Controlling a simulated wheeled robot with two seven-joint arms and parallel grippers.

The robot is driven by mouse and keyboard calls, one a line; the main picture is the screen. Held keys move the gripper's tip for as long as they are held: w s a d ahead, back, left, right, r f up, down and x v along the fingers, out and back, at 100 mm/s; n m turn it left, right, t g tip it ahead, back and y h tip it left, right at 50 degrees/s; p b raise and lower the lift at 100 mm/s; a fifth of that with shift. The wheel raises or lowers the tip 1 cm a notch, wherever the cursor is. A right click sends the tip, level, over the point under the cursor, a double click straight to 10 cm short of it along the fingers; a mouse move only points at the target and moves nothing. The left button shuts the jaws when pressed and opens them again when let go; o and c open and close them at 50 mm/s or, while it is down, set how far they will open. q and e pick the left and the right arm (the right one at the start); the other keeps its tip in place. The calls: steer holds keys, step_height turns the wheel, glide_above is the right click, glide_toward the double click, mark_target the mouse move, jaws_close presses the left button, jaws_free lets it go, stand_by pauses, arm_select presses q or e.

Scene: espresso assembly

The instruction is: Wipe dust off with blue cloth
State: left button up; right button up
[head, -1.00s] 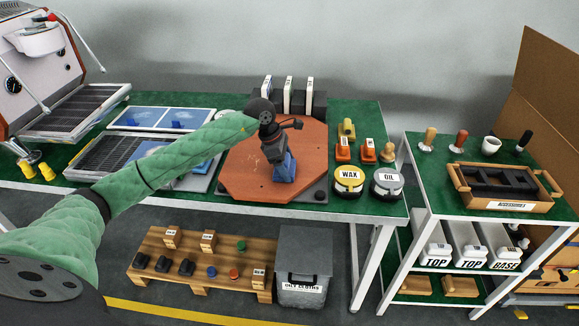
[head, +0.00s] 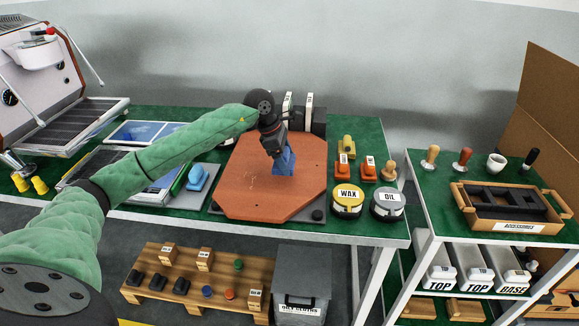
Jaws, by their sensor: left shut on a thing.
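My left gripper (head: 277,148) reaches in from the left and is shut on the blue cloth (head: 284,163). The cloth hangs below the gripper over the upper middle of the reddish-brown octagonal panel (head: 262,190). I cannot tell whether the cloth touches the panel. Faint pale marks, perhaps dust, show on the panel's lower left part. The panel lies on a dark base on the green table. My right gripper is not in view.
A yellow WAX tin (head: 347,200) and a grey OIL tin (head: 388,204) stand right of the panel, with orange-based tools behind them. An espresso machine (head: 50,75) stands at far left. An accessories tray (head: 512,206) sits on the right table.

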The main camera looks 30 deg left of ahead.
mark_target(287, 150)
arm_select(q)
steer(key=shift+w+a+r, duration=0.1)
steer(key=shift+w+r, duration=0.05)
steer(key=shift+r, duration=0.25)
steer(key=shift+w+r, duration=0.1)
steer(key=shift+r, duration=0.2)
steer(key=shift+r+p, duration=0.3)
steer(key=shift+r, duration=0.8)
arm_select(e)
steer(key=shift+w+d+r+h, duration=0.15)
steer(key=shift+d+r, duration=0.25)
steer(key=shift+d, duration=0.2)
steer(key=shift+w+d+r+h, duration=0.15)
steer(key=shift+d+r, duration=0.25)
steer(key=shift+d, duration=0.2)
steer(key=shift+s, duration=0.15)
